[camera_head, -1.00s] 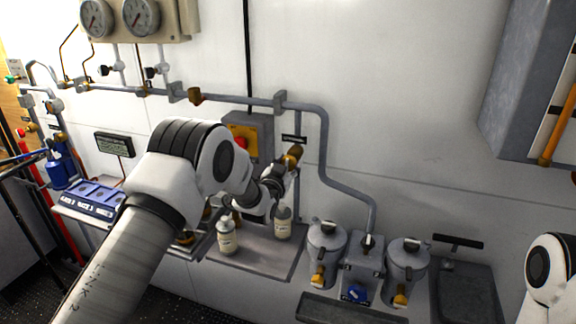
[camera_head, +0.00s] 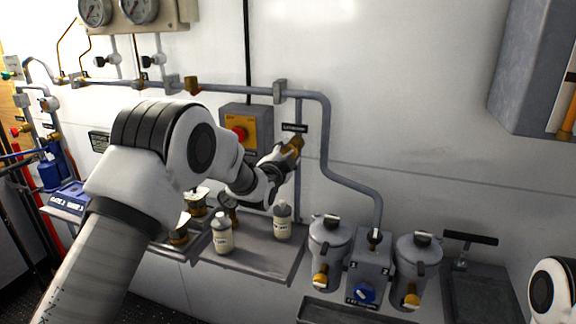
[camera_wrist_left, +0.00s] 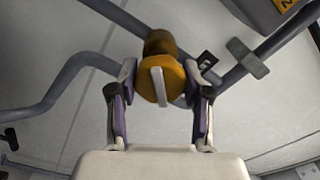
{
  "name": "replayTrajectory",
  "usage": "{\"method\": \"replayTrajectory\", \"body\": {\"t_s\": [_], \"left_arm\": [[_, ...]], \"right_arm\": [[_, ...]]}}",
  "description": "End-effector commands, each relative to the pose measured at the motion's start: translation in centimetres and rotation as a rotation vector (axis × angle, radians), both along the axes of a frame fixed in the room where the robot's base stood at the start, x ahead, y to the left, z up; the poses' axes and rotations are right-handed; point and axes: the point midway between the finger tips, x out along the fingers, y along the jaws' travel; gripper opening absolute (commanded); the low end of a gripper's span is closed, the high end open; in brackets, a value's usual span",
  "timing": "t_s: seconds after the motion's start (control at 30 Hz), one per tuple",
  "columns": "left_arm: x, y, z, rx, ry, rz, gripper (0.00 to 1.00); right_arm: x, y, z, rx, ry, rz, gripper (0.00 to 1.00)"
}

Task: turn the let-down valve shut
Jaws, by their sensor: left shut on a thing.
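The let-down valve (camera_head: 294,145) is a brass-yellow knob on the vertical pipe, under a small black label. In the left wrist view the knob (camera_wrist_left: 170,70) is a yellow-orange cap with a pale, nearly upright bar across its face. My left gripper (camera_head: 283,157) reaches it from the lower left and is shut on it. In the left wrist view, the fingers of my left gripper (camera_wrist_left: 160,88) stand on either side of the knob. Fingers partly hide the knob in the head view. My right gripper is out of view; only part of that arm shows at the right edge.
Two bottles (camera_head: 222,232) (camera_head: 283,222) stand on the shelf below. The wall right of the pipe is clear.

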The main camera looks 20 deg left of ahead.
Motion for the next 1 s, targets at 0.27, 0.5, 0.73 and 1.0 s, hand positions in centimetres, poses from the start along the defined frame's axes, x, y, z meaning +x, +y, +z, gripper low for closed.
{"method": "replayTrajectory", "body": {"t_s": [0.27,0.5,0.73,1.0], "left_arm": [[0.0,-0.1,-0.4,0.26,-0.012,0.0,0.14],[0.0,-0.1,-0.4,0.479,-0.019,-0.001,0.14],[0.0,-0.1,-0.3,0.645,-0.023,0.0,0.14],[0.0,-0.1,-0.2,0.752,-0.025,-0.001,0.14]], "right_arm": [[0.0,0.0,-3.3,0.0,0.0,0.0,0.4],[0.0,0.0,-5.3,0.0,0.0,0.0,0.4],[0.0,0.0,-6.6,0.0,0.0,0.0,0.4],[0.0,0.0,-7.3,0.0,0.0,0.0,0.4]]}}
